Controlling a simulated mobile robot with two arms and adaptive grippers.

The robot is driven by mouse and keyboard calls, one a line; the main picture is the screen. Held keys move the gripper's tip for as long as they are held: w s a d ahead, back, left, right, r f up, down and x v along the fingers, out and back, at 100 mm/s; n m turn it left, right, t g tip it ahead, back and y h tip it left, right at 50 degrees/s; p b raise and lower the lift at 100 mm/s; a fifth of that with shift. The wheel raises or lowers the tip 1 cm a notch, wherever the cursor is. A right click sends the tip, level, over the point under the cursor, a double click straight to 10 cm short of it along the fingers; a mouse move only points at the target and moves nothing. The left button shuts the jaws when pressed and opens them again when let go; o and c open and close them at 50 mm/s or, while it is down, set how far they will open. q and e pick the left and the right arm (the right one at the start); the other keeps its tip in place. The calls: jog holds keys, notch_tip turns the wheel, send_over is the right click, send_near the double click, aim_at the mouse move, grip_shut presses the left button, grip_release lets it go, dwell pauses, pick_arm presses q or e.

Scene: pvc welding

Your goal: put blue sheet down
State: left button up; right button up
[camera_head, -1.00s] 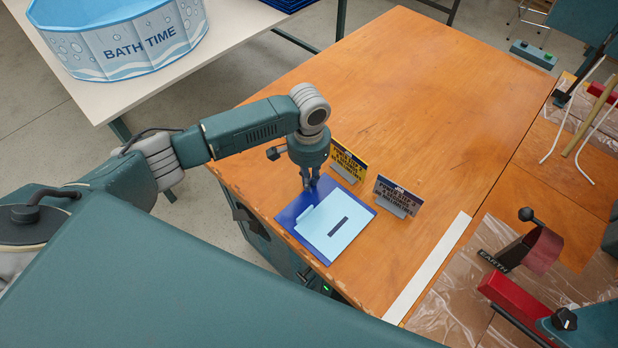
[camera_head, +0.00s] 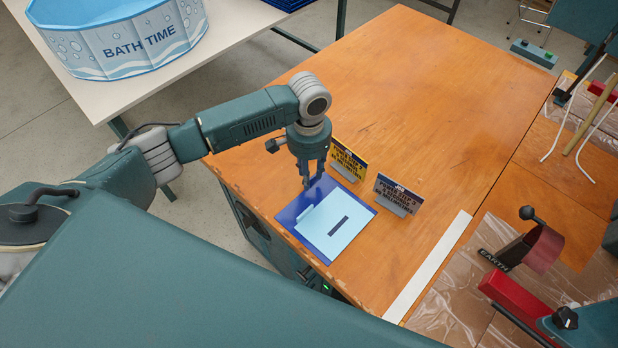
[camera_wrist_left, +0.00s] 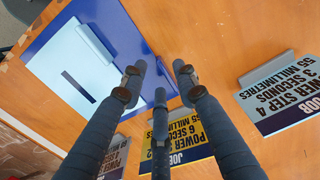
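The light blue sheet (camera_head: 320,223) lies flat on a dark blue mat (camera_head: 291,212) near the table's front left corner. It has a dark slot and a raised strip along one edge. The sheet (camera_wrist_left: 66,50) and the mat (camera_wrist_left: 115,32) also show at the upper left in the wrist view. My left gripper (camera_head: 309,183) points down over the mat's far corner, beside the sheet. My right gripper is not in view.
A yellow sign (camera_head: 348,160) and a grey sign (camera_head: 397,195) stand close to the mat's far side. The wooden table (camera_head: 410,85) is clear behind them. A white strip (camera_head: 430,268) and a red clamp-like part (camera_head: 512,305) are at the right. A bath tub (camera_head: 125,40) stands on another table.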

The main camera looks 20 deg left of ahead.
pick_arm(q)
notch_tip(320, 180, up, 10)
jog(key=b, duration=0.1)
jog(key=shift+f, duration=0.15)
dwell(0.4)
